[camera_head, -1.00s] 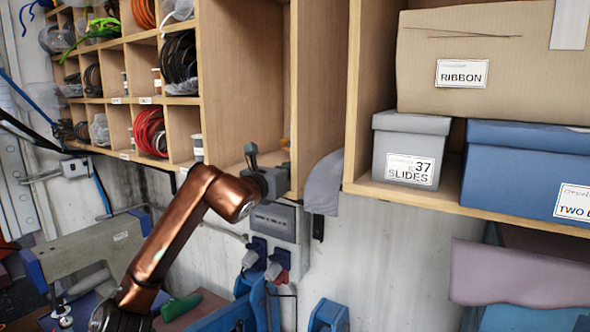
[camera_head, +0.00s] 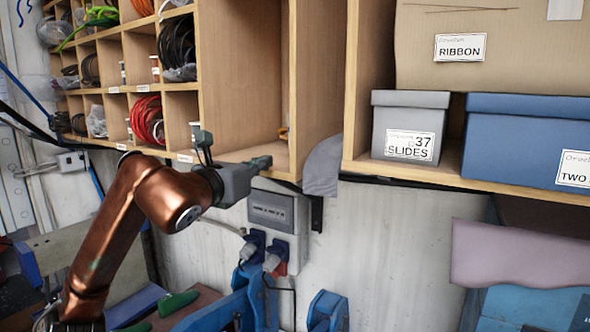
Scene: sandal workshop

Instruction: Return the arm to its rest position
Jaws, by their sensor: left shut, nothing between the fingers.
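My left arm comes up from the lower left, copper-brown, with its grey left gripper (camera_head: 262,163) at the end. The gripper points right, just at the front of the tall open compartment (camera_head: 245,70) of the wooden shelf, near its bottom edge. Its fingers are shut and nothing shows between them. I cannot tell whether it touches the shelf edge. My right gripper is not in the picture.
Cubbyholes with coiled cables (camera_head: 147,118) are at the upper left. A grey SLIDES box (camera_head: 408,110), a blue box (camera_head: 525,125) and a cardboard RIBBON box (camera_head: 490,50) fill the right shelf. Wall sockets (camera_head: 270,240) and blue metal parts (camera_head: 325,312) sit below. Bare wall is at lower middle.

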